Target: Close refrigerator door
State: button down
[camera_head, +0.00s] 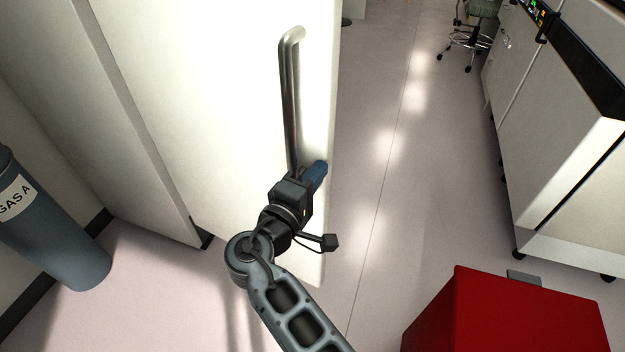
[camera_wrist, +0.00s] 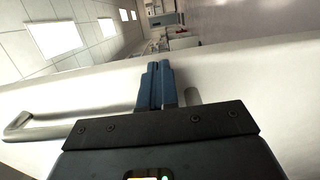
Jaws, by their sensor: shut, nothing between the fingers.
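The white refrigerator door (camera_head: 220,110) is the tall panel left of centre in the head view. Its right edge borders open floor. A long metal bar handle (camera_head: 289,100) stands upright near that edge. How far the door is open cannot be told. My gripper (camera_head: 319,168) is at the lower end of the handle, close to the door's right edge, with its blue fingers shut together and empty. In the wrist view, my gripper (camera_wrist: 158,84) points across the pale door face (camera_wrist: 100,88), with the handle (camera_wrist: 62,131) beside it on the left. Whether the fingers touch the door is unclear.
A dark gas cylinder (camera_head: 50,230) stands at the far left. A red box-like thing (camera_head: 505,315) is at the bottom right. A white wheeled cabinet (camera_head: 565,150) lines the right side, with a chair (camera_head: 470,38) behind. The floor (camera_head: 390,190) between door and cabinet is clear.

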jog(key=w+d+n+y+b, duration=0.2)
jog(key=w+y+b, duration=0.1)
jog(key=w+b, duration=0.6)
jog(key=w+d+n+t+y+b, duration=0.1)
jog(key=w+d+n+y+b, duration=0.1)
jog(key=w+b, duration=0.7)
jog(key=w+d+n+t+y+b, duration=0.1)
jog(key=w+d+y+b, duration=0.3)
jog(key=w+b, duration=0.5)
jog(key=shift+w+d+n, duration=0.2)
jog(key=shift+w+n, duration=0.4)
jog(key=shift+w, duration=4.4)
